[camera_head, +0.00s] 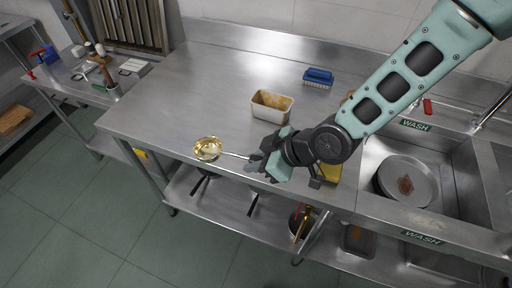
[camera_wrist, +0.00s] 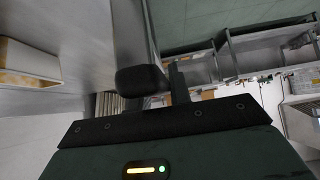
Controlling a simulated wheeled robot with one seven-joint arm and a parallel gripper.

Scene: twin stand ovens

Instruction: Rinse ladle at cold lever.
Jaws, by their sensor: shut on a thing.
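The ladle (camera_head: 207,149) has a round, gold-looking bowl and a thin handle, and is over the front part of the steel counter. My gripper (camera_head: 257,160) is shut on the ladle's handle end, to the right of the bowl. I cannot tell whether the bowl touches the counter. The dark gripper fingers (camera_wrist: 158,82) show in the wrist view, where the ladle is hard to make out. A red lever (camera_head: 427,106) shows behind the sink, partly behind my arm. I see no lever clearly marked cold.
The sink basin (camera_head: 375,160) at right holds round pans (camera_head: 408,181). A yellow item (camera_head: 329,172) lies beside my wrist. The counter's left part is clear.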

